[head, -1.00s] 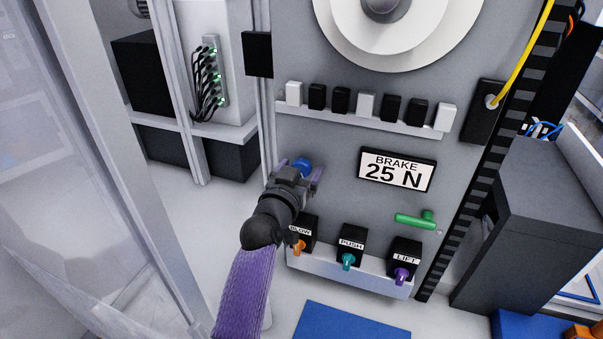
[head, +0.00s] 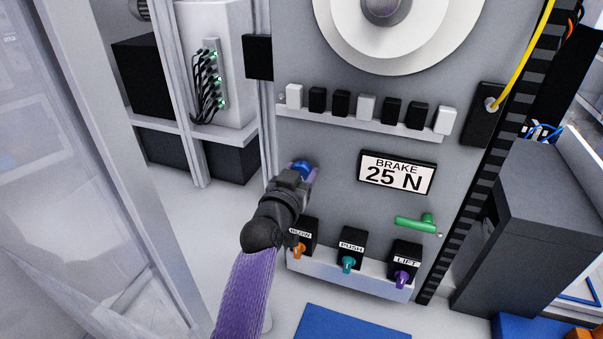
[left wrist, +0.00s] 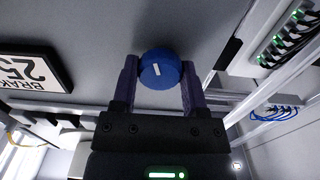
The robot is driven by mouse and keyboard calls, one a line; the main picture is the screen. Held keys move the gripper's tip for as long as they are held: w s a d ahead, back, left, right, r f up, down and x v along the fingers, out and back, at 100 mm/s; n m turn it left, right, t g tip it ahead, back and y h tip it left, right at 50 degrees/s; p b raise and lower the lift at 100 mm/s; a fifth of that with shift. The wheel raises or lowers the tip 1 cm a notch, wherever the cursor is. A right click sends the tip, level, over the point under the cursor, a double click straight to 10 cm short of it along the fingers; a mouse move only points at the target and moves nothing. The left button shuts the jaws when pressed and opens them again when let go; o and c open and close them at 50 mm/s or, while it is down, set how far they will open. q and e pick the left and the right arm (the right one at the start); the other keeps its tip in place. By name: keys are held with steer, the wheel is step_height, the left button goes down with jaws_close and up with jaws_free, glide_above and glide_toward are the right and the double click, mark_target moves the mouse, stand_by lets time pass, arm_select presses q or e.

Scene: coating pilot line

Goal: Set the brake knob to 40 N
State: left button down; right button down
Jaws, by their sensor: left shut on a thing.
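The blue brake knob (head: 302,168) sits on the grey panel, left of the brake display. My left gripper (head: 298,178) is at the knob, and its arm hides part of it. In the left wrist view the knob (left wrist: 160,69) with a white pointer mark lies between the two purple fingers of my left gripper (left wrist: 158,85), which are shut on it. The mark is slightly tilted in that view. The brake display (head: 397,172) reads 25 N, and part of it shows upside down in the left wrist view (left wrist: 35,72). My right gripper is not in view.
A ledge (head: 365,122) with several black and white blocks runs above the display. A green handle (head: 415,223) is below it. Blow, push (head: 351,246) and lift (head: 404,262) units stand low on the panel. A yellow cable (head: 520,55) runs at right.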

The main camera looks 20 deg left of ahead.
arm_select(q)
steer(key=m+p, duration=0.2)
steer(key=m, duration=0.6)
